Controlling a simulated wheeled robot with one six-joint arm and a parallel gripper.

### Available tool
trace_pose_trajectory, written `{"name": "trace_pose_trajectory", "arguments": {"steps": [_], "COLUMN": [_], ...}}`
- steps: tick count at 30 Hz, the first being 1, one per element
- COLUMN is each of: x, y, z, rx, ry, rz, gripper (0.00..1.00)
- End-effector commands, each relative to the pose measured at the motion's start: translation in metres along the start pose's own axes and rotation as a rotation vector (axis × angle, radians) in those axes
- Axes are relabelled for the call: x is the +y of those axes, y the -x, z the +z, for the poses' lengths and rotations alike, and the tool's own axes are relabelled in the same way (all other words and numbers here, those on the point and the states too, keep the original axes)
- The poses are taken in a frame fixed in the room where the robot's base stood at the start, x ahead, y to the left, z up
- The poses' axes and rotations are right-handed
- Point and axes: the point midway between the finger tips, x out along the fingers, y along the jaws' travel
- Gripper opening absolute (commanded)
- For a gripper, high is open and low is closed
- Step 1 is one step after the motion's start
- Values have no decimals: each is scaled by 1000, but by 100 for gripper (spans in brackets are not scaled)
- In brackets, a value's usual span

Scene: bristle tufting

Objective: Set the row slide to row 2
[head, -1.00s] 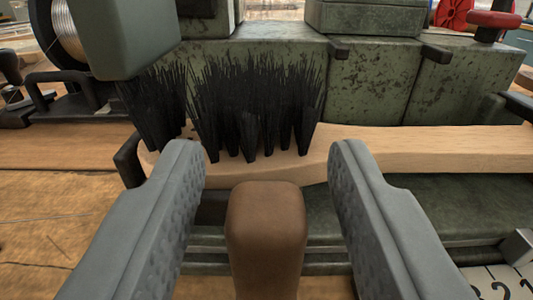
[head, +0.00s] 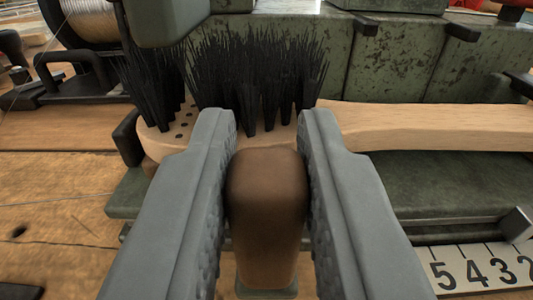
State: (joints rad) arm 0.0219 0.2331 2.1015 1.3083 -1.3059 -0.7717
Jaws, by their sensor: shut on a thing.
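My gripper (head: 268,130) is shut on a brown, rounded knob (head: 267,205) at the lower middle of the head view. Both grey fingers press against the knob's sides. The knob stands upright in front of the green slide bed (head: 440,185). A numbered scale (head: 478,268) lies at the lower right, with 5, 4, 3 and part of a 2 showing. A small metal pointer block (head: 516,226) sits at the scale's upper edge, close to the 2. The scale's right end is out of view, so I cannot tell the exact row.
A wooden brush (head: 430,125) with black bristle tufts (head: 260,75) lies behind the knob, against worn green blocks (head: 390,65). Empty holes show in its head at the left. A wire spool (head: 90,18) stands at the upper left. Bare wooden bench (head: 60,200) is at the left.

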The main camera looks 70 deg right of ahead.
Motion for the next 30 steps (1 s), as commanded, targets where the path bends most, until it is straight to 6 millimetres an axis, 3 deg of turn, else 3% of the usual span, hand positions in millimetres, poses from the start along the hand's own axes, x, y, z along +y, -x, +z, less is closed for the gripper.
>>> {"name": "trace_pose_trajectory", "arguments": {"steps": [2, 3, 6, 17, 20, 30], "x": [0, 0, 0, 0, 0, -1], "y": [0, 0, 0, 5, 16, 79], "z": [0, 0, 0, 0, 0, 0], "rx": [0, 0, 0, 0, 1, 1], "ry": [0, 0, 0, 0, 0, -1], "rz": [0, 0, 0, -1, -1, -3], "gripper": [0, 28, 42, 42, 42, 42]}}
